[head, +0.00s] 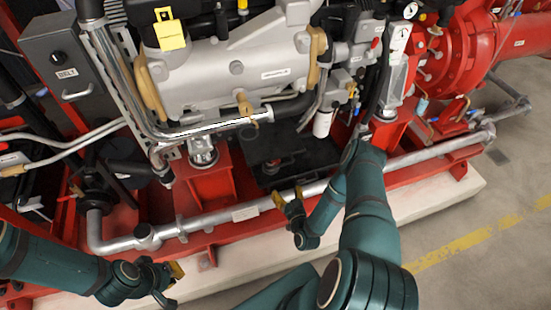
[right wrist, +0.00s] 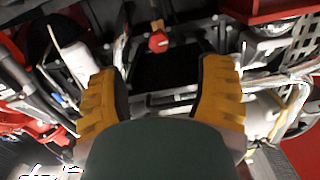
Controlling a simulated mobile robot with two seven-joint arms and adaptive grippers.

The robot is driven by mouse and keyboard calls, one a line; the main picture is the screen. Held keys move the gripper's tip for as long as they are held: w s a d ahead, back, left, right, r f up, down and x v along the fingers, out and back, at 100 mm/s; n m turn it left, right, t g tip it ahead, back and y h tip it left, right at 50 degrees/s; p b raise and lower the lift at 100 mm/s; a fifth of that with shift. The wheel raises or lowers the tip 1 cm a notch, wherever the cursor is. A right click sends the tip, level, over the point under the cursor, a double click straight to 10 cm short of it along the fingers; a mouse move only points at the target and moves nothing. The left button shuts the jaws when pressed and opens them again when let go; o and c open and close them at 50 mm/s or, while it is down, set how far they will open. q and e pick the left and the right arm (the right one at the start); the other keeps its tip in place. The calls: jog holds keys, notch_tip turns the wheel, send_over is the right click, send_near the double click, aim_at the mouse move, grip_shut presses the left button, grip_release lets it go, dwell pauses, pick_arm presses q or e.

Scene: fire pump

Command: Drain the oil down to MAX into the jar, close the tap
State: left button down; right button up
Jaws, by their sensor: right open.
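My right gripper (head: 289,196) is open and empty in front of the engine's underside, just above the silver pipe. Its two yellow fingers stand wide apart in the right wrist view (right wrist: 160,90). A small red part (right wrist: 158,42), perhaps the tap, shows beyond and between the fingertips, apart from them. A small reddish part (head: 272,165) also shows in the dark space under the engine in the head view. My left gripper (head: 171,286) is low at the left, its fingers apart, holding nothing visible. I cannot make out the jar or an oil level.
The grey engine (head: 235,72) fills the top middle. A silver pipe (head: 195,224) runs along the red frame in front. A white cylinder (head: 322,124) hangs right of the dark space. Red pump casing (head: 440,60) stands at the right. Open floor (head: 500,215) lies at right.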

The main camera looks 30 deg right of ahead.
aim_at(277, 162)
jog(key=w+d+b, duration=0.1)
jog(key=w, duration=0.3)
jog(key=w+d+r+m, duration=0.1)
jog(key=w, duration=0.4)
jog(key=w+d+m+b, duration=0.1)
jog(key=w+d, duration=0.1)
jog(key=w, duration=0.2)
jog(key=shift+w+r+b, duration=0.25)
jog(key=shift+w+b, duration=0.1)
jog(key=shift+w, duration=0.05)
grip_shut()
